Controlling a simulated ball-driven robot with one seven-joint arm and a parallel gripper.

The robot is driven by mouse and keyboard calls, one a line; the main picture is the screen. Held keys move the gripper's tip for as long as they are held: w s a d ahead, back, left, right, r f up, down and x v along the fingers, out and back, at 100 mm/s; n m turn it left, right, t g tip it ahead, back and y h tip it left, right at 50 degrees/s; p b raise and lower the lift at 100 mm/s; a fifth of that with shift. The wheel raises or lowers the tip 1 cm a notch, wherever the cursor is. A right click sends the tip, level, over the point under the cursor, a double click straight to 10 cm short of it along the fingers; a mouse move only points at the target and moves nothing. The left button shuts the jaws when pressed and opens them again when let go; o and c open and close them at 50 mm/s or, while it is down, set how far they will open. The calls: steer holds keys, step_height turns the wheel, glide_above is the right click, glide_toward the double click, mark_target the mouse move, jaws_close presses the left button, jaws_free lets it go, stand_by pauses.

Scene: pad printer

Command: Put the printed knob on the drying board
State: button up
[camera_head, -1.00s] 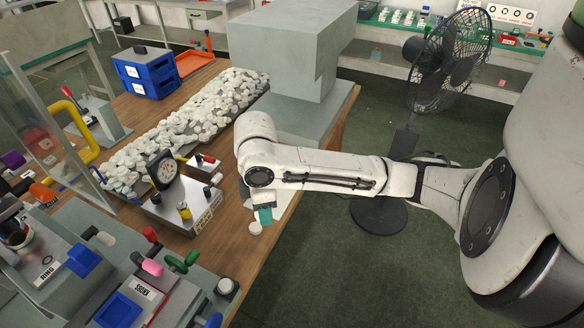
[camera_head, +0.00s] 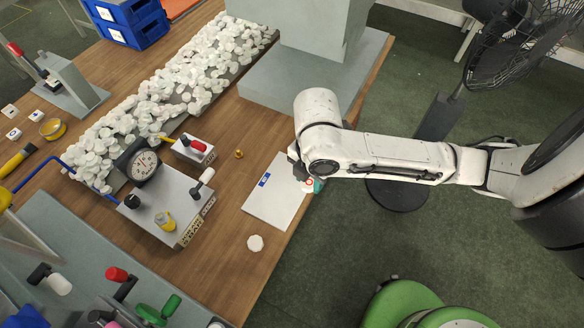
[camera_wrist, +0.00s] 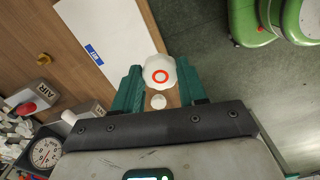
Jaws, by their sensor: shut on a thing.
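The printed knob, white and scalloped with a red ring on its face, sits between my gripper's teal fingers in the wrist view (camera_wrist: 158,74). In the head view the knob (camera_head: 309,183) is partly hidden by my wrist. My gripper (camera_wrist: 159,80) is shut on it. The drying board seems to be the flat white sheet with a blue label (camera_head: 272,205), lying on the wooden table; it also shows in the wrist view (camera_wrist: 118,35). The gripper and knob are at the board's right edge in the head view; their height above it is unclear.
A plain white knob (camera_head: 255,243) lies on the table in front of the board. A gauge box (camera_head: 165,205) and a small red-knobbed box (camera_head: 194,150) stand left. Many white knobs (camera_head: 190,75) are heaped behind. A grey block (camera_head: 300,90) stands beyond the board. A brass piece (camera_head: 239,154) lies nearby.

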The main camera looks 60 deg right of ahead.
steer(key=w+d+f, duration=0.1)
steer(key=w+f, duration=0.1)
steer(key=w+d+f+p, duration=0.1)
steer(key=w+d+f, duration=0.3)
steer(key=w, duration=0.1)
steer(key=shift+f, duration=0.25)
steer(key=shift+w+d+f, duration=0.25)
steer(key=shift+w+f, duration=0.2)
steer(key=shift+f, duration=1.85)
steer(key=o, duration=1)
steer(key=shift+f, duration=0.1)
